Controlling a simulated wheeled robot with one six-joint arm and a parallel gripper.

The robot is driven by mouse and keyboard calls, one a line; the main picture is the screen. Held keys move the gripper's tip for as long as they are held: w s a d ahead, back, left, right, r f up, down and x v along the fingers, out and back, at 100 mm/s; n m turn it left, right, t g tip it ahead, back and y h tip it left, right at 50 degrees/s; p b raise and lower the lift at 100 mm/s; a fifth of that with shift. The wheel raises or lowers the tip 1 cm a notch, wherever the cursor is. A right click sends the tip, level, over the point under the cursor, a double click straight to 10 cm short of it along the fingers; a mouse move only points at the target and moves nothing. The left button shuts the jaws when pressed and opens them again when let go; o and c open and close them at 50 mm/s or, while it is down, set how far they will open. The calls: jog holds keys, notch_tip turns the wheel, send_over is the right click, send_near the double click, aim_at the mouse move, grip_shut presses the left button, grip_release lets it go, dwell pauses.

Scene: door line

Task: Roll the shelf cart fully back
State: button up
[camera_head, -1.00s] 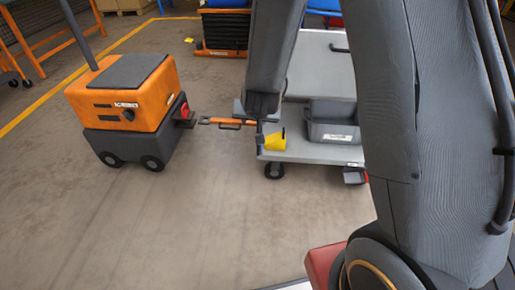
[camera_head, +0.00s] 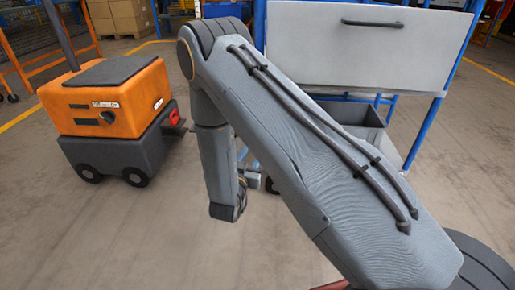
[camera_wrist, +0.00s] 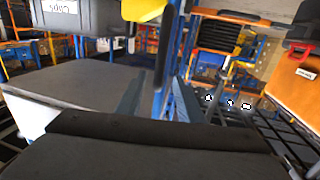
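The shelf cart (camera_head: 285,50) stands at the right in the head view, with blue posts, a pale grey upper panel and a dark bar handle (camera_head: 372,23). A grey bin (camera_head: 372,135) sits low on it. My arm hides part of the cart. My gripper (camera_head: 250,170) is mostly hidden behind my wrist, low at the cart's left side. In the wrist view, my gripper's two fingers (camera_wrist: 155,100) stand apart, close to a blue upright post (camera_wrist: 173,50). Whether they touch it I cannot tell. The cart's grey deck (camera_wrist: 75,88) and a yellow piece (camera_wrist: 143,10) lie close by.
An orange and dark grey tug (camera_head: 115,115) with a red rear hitch stands left of the cart. It also shows in the wrist view (camera_wrist: 295,90). Cardboard boxes (camera_head: 118,15) stand at the back. Floor is clear at the front left.

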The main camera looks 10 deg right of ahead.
jog(key=shift+b+x, duration=1.3)
jog(key=shift+x, duration=2.6)
jog(key=shift+f, duration=0.1)
grip_shut()
